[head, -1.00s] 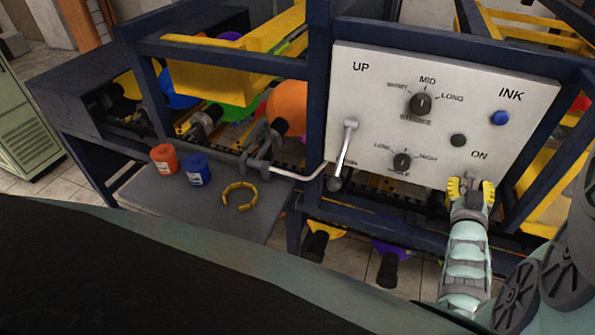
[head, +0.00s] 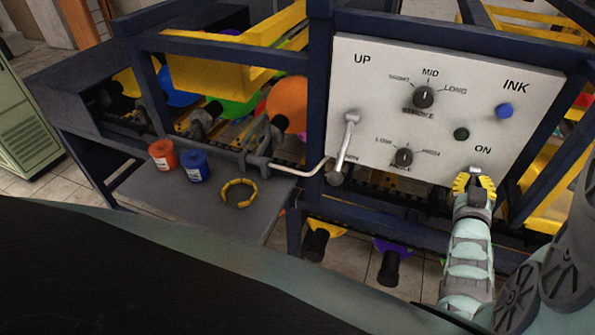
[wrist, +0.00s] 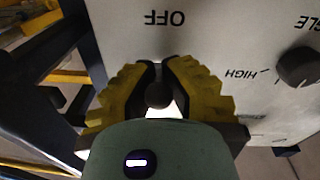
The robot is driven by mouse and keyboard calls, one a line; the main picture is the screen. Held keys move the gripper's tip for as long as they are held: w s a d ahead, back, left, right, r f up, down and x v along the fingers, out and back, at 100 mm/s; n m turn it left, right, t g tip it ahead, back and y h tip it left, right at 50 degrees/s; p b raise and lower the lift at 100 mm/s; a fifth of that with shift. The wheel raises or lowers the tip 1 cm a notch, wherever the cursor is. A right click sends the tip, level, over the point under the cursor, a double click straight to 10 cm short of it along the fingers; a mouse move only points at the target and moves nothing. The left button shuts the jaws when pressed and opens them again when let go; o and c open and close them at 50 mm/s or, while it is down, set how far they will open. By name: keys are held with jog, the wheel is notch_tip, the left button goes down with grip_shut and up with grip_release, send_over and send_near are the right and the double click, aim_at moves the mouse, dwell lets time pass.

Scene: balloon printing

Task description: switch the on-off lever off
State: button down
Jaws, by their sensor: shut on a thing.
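The on-off lever (wrist: 158,96) shows in the wrist view as a dark round knob between my yellow fingertips. In the head view a small grey piece of it (head: 475,170) shows just above my fingers, below the ON label (head: 483,149). My gripper (head: 474,184) is at the lower right of the white control panel (head: 385,100), shut on the lever. It also shows in the wrist view (wrist: 160,85). The OFF label (wrist: 165,18) reads upside down in the wrist view, beyond the fingertips. Much of the lever is hidden by my gripper.
The panel has a STROKE dial (head: 424,97), an ANGLE dial (head: 404,157), a blue INK button (head: 504,111), a dark button (head: 461,134) and a long UP lever (head: 343,150). Dark blue frame bars (head: 318,120) surround it. Orange and blue cans (head: 194,167) stand on a shelf at left.

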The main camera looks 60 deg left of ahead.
jog(key=shift+f+t+b, duration=0.3)
jog(key=shift+f+b, duration=0.3)
jog(key=shift+b, duration=0.65)
jog(key=shift+w+r+y+b, duration=0.15)
jog(key=shift+y+b, duration=0.15)
jog(key=shift+b, duration=0.35)
jog(key=shift+r+t, duration=0.15)
jog(key=shift+t, duration=0.15)
jog(key=shift+a, duration=0.1)
jog(key=c, duration=1)
grip_release()
jog(key=shift+r, duration=0.1)
jog(key=v, duration=1.2)
